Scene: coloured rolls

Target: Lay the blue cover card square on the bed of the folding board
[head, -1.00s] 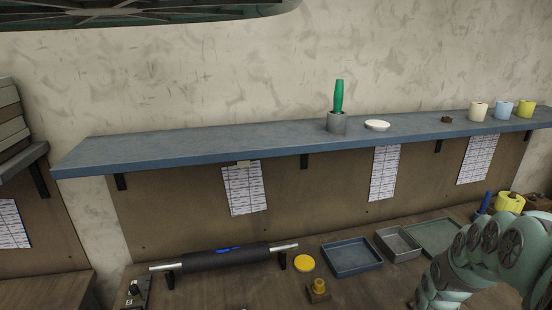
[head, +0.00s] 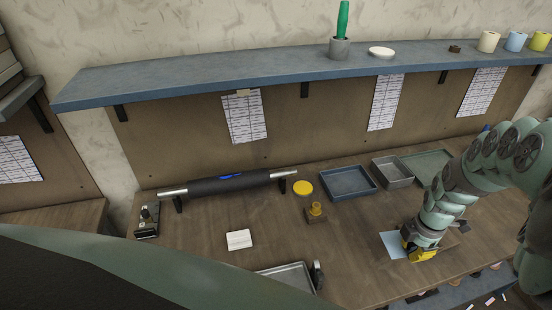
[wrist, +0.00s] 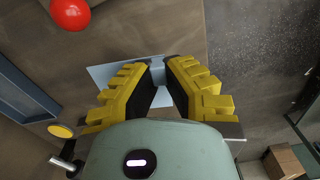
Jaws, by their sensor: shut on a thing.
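The light blue card (head: 394,246) is at the bench top near its front edge, partly hidden by my gripper (head: 420,252). I cannot tell whether the card touches the bench. A grey, rimmed flat piece (head: 285,270) with a dark upright part at its right lies at the bottom of the head view. It may be the folding board; my own body hides part of it.
A white card or pad (head: 239,240) lies left of a brass-topped block (head: 316,212). A dark roller (head: 228,184), yellow disc (head: 302,188), blue tray (head: 348,182) and grey tray (head: 392,172) stand behind. A red round thing (wrist: 70,12) shows in the wrist view. Bench between white pad and gripper is mostly clear.

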